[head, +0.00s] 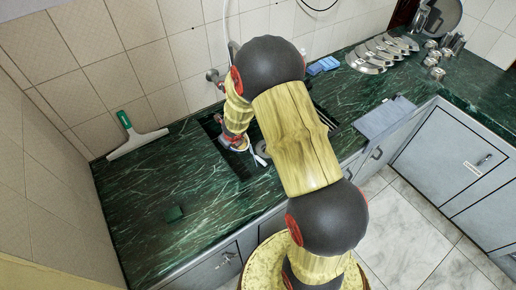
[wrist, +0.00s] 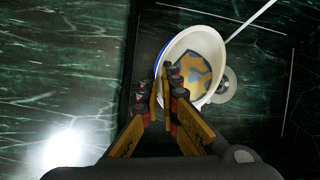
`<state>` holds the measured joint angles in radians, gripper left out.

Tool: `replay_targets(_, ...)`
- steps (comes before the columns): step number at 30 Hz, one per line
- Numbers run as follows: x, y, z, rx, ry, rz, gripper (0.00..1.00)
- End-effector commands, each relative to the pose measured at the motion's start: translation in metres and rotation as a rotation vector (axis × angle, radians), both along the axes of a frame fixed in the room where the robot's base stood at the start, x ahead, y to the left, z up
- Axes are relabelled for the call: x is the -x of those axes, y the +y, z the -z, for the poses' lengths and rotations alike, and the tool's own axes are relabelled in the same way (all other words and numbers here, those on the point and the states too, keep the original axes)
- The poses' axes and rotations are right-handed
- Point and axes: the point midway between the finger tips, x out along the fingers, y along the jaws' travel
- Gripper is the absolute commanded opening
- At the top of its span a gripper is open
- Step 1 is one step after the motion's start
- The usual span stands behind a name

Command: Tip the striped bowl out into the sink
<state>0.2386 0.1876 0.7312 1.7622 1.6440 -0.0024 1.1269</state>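The bowl (wrist: 188,44) is white with a blue line along its outer side, and has a patchy yellow and grey-blue inside. In the wrist view its near left rim lies between the fingertips of my gripper (wrist: 163,88), which look closed on that wall. The bowl looks tilted and is over the dark sink. I cannot tell whether the patches inside are contents or pattern. In the head view my gripper (head: 235,143) is low at the sink (head: 226,164), and my arm hides much of the basin. Only a sliver of the bowl (head: 243,145) shows there.
A round drain (wrist: 228,86) shows beside the bowl. Blue cloths (head: 324,65) and several metal lids (head: 372,58) lie behind right. The left counter is mostly clear.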

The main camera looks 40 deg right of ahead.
Motion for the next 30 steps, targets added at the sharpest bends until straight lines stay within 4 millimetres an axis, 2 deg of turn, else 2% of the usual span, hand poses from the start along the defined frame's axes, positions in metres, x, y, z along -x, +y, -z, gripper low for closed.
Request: replay_targets(30,0.012,-0.013,-0.009,-0.084,-0.074,0.002,0.0)
